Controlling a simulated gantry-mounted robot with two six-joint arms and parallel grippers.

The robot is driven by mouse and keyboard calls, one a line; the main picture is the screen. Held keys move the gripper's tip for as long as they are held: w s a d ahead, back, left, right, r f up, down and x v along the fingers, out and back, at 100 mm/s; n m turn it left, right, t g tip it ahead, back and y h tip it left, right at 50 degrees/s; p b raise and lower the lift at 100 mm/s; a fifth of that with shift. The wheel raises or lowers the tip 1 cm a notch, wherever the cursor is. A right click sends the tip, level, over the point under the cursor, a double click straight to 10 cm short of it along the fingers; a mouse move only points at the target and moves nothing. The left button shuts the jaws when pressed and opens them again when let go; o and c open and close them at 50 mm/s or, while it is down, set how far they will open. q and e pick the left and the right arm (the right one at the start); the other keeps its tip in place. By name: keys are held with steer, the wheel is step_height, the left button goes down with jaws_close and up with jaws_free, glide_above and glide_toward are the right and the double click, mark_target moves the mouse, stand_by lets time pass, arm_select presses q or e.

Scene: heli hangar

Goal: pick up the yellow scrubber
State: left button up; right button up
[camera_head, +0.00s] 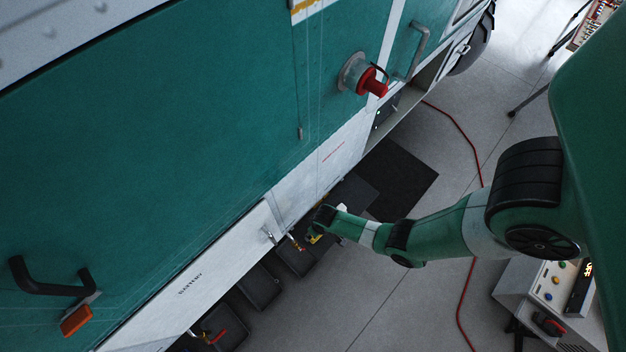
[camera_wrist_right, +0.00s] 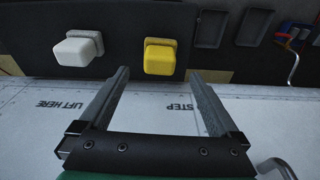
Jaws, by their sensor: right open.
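The yellow scrubber (camera_wrist_right: 160,57) is a small rounded block on a dark panel in the right wrist view. My right gripper (camera_wrist_right: 157,75) is open and empty. No contact shows. In the head view my right arm reaches in from the right to the side of the helicopter. A small yellow patch (camera_head: 313,239), likely the scrubber, shows beside its wrist, partly hidden. My left gripper is out of view.
A white block (camera_wrist_right: 77,50) sits left of the scrubber in the wrist view. Dark trays (camera_wrist_right: 211,29) and coloured tools (camera_wrist_right: 292,36) are to the right. A white sill marked STEP lies under the fingers. A red hose (camera_head: 466,300) crosses the floor near a control box (camera_head: 550,290).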

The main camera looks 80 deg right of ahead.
step_height(320, 180, down, 2)
steer(key=shift+w+d+f+b, duration=0.1)
steer(key=shift+f+b, duration=0.1)
steer(key=shift+b, duration=0.1)
steer(key=shift+f, duration=0.1)
steer(key=f+b, duration=0.2)
steer(key=f, duration=0.1)
steer(key=f+b, duration=0.1)
steer(key=f, duration=0.1)
steer(key=shift+w+d+f, duration=0.1)
steer(key=shift+w+d, duration=0.2)
steer(key=shift+w, duration=0.05)
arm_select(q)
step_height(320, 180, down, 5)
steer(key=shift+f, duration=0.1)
arm_select(e)
steer(key=c, duration=1.4)
steer(key=shift+c, duration=0.2)
